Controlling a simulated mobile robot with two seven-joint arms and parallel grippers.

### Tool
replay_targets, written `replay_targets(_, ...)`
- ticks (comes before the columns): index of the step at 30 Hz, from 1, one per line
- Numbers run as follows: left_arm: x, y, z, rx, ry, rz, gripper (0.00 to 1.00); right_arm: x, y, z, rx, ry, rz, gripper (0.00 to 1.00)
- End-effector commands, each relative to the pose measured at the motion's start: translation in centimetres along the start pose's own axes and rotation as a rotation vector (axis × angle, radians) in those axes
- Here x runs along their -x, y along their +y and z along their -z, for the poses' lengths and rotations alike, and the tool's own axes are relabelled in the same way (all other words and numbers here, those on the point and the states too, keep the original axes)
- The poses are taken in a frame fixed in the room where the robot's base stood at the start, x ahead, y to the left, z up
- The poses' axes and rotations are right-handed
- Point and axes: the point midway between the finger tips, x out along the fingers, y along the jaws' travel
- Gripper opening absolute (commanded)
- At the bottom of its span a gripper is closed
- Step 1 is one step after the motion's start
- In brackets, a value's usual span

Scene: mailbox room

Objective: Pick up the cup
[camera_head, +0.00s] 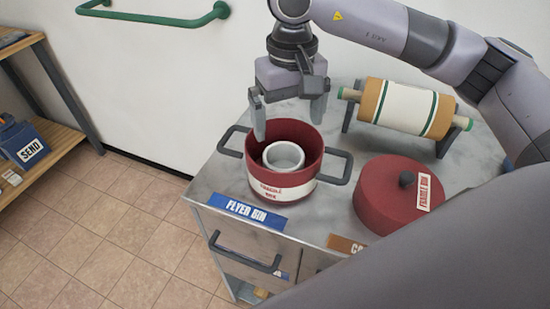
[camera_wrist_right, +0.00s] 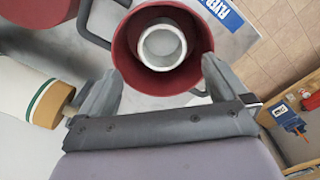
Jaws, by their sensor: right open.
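A white cup (camera_head: 284,157) stands inside a red pot (camera_head: 322,136) with dark side handles and a white label band, on a grey marble counter. The right wrist view also shows the cup (camera_wrist_right: 144,46) inside the pot (camera_wrist_right: 200,75). My right gripper (camera_head: 289,113) is open and empty. It points down above the back of the pot, with its fingers apart and the cup lower and nearer the camera. In the right wrist view the fingertips (camera_wrist_right: 158,68) are on either side of the pot's near rim. My left gripper is out of view.
A red lid (camera_head: 383,198) with a dark knob lies right of the pot. A paper roll on a stand (camera_head: 404,108) is behind it. A blue "FLYER BIN" sign (camera_head: 247,211) is on the counter's front edge. A green wall rail (camera_head: 150,17) is at upper left.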

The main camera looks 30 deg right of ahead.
Motion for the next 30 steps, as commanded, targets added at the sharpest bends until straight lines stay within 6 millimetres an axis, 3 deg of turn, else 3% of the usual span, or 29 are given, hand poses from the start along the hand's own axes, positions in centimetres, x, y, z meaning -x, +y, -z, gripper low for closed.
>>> replay_targets(1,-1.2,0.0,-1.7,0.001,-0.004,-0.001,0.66,-2.2,0.0,-0.1,0.003,-0.003,-0.004,1.00)
replay_targets(9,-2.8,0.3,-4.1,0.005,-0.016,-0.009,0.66,-5.0,-0.1,-0.1,0.003,-0.004,0.000,1.00)
replay_targets(19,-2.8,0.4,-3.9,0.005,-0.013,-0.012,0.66,-7.2,-0.1,-0.2,0.002,-0.008,0.001,1.00)
replay_targets(30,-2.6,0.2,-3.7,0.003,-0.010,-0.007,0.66,-12.1,-0.1,-0.2,0.002,-0.007,0.002,1.00)
